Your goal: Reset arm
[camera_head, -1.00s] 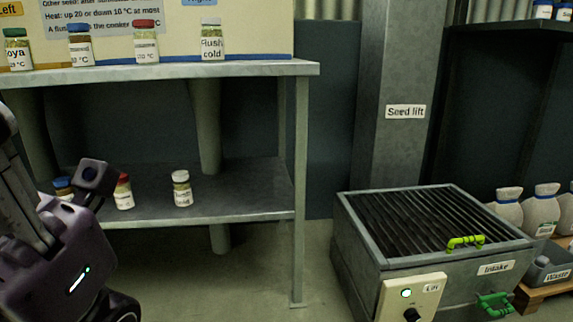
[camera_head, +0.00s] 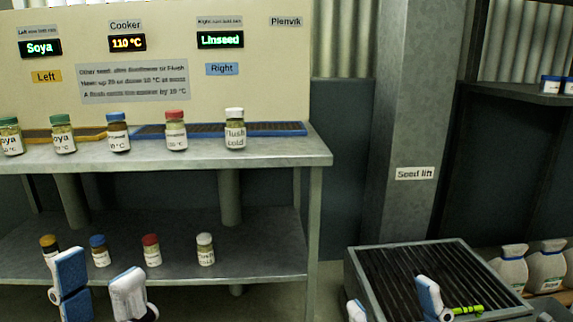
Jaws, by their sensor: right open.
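My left gripper (camera_head: 99,291) shows at the lower left, with its two blue-and-white fingers standing upright and apart. Nothing shows between them. My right gripper (camera_head: 392,306) is at the bottom edge, in front of the grated intake box (camera_head: 400,268). Its fingers are wide apart and empty. One finger partly overlaps the green handle (camera_head: 468,310) of the grate in the picture. The arms behind both grippers are mostly out of view.
The upper shelf (camera_head: 280,155) holds several labelled jars, including a white-lidded flush jar (camera_head: 235,130). A panel (camera_head: 290,60) behind shows Soya, 110 °C and Linseed. A pillar bears a Seed lift sign (camera_head: 415,173). Sacks (camera_head: 546,266) stand at the right.

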